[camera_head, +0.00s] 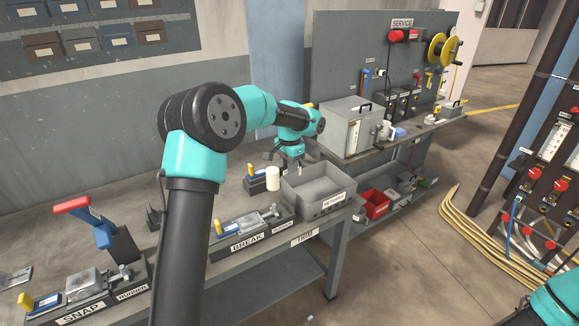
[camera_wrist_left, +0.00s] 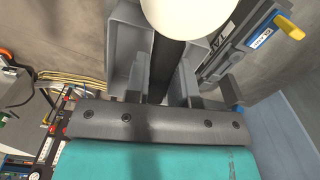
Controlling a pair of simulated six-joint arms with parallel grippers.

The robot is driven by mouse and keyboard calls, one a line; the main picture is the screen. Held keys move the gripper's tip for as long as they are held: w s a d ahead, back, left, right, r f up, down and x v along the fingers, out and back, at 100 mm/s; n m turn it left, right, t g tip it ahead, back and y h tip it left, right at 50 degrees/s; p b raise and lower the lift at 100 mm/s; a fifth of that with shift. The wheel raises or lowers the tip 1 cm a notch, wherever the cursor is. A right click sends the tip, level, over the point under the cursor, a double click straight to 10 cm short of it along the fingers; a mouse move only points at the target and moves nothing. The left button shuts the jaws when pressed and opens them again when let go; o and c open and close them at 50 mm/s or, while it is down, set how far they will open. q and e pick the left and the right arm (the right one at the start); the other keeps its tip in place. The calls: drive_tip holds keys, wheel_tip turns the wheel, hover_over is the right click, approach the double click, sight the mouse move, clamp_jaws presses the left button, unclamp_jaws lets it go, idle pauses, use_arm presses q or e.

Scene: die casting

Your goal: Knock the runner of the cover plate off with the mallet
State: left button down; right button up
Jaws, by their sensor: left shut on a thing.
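The mallet has a cream cylindrical head (camera_head: 272,178) and a dark handle. My left gripper (camera_head: 291,158) is shut on the handle and holds the mallet by the left side of the grey bin. In the left wrist view the handle (camera_wrist_left: 164,68) runs between the fingers, and the head (camera_wrist_left: 186,14) is cut off at the top. A grey cast part (camera_head: 250,219), likely the cover plate, sits in the fixture (camera_head: 247,240) labelled BREAK RUNNER, apart from the mallet. Its runner is too small to make out. My right gripper is out of view.
The grey RETURNS bin (camera_head: 322,202) stands right of the BREAK fixture. A SNAP fixture (camera_head: 82,305) with a red-handled lever (camera_head: 77,206) is at the front left. A grey box (camera_head: 350,128) stands on the back bench. A red bin (camera_head: 375,204) is lower down.

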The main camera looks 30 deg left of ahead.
use_arm(q)
wheel_tip(320, 180, down, 9)
drive_tip(key=shift+r, duration=4.3)
drive_tip(key=shift+r, duration=2.5)
drive_tip(key=s+d+f+n, duration=0.1)
drive_tip(key=s+d+f, duration=0.7)
drive_tip(key=d+f, duration=0.3)
drive_tip(key=d, duration=0.3)
drive_tip(key=shift+s+f, duration=0.3)
drive_tip(key=shift+f, duration=0.1)
